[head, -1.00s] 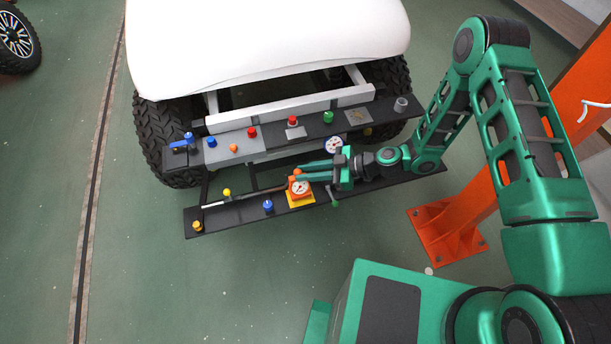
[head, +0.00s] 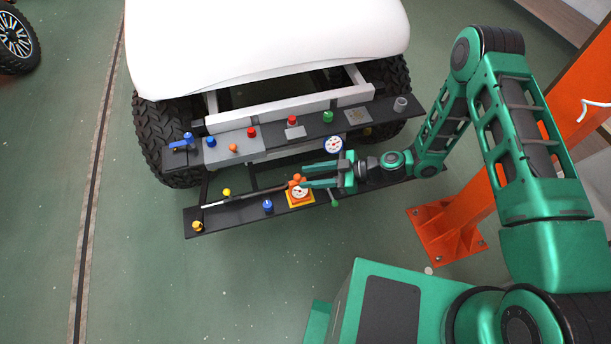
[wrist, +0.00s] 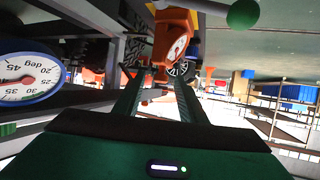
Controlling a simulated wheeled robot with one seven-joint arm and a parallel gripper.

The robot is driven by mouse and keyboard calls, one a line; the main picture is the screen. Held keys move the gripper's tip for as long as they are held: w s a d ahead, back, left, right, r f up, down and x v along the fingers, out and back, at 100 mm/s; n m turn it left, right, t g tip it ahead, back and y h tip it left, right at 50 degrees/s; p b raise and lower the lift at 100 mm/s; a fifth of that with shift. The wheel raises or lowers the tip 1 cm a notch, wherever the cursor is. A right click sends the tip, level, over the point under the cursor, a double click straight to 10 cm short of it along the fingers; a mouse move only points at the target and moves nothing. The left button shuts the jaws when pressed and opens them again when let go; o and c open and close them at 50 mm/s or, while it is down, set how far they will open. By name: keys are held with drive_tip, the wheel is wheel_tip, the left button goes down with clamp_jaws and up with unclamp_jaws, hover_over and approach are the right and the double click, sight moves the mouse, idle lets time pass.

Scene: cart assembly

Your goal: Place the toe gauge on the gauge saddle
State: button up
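The toe gauge (head: 301,192), orange with a white dial, sits on the yellow gauge saddle (head: 293,206) on the near dark shelf. In the wrist view the orange gauge (wrist: 172,42) shows just beyond my fingertips, its dial turned sideways. My gripper (head: 303,176) reaches in from the right, close to the gauge's upper side. The exact seating of the gauge on the saddle is too small to tell.
A blue-rimmed degree dial (head: 333,145) stands just behind my gripper, and close on the left in the wrist view (wrist: 25,78). A blue knob (head: 267,206) and yellow knobs are on the near shelf (head: 235,214). An orange post (head: 480,190) stands right.

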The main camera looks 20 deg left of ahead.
drive_tip(key=v, duration=1)
drive_tip(key=shift+d, duration=0.15)
drive_tip(key=shift+w, duration=0.1)
drive_tip(key=d+r+m+h, duration=0.35)
drive_tip(key=d+r, duration=0.35)
drive_tip(key=d, duration=0.3)
drive_tip(key=d+r+m+t+h, duration=0.1)
drive_tip(key=d+r+m+h, duration=0.25)
drive_tip(key=d+r, duration=0.5)
drive_tip(key=d+r+m+h, duration=0.2)
drive_tip(key=d+r+m, duration=0.3)
drive_tip(key=d, duration=0.6)
drive_tip(key=s+d+r+m+h, duration=0.2)
drive_tip(key=s+d+r+m, duration=0.5)
drive_tip(key=s, duration=0.4)
drive_tip(key=s+d+r+m+h, duration=0.2)
drive_tip(key=s+d+r+m, duration=0.5)
drive_tip(key=s, duration=0.4)
drive_tip(key=shift+s+d+t, duration=0.2)
drive_tip(key=shift+d+t, duration=0.1)
drive_tip(key=shift+t, duration=0.1)
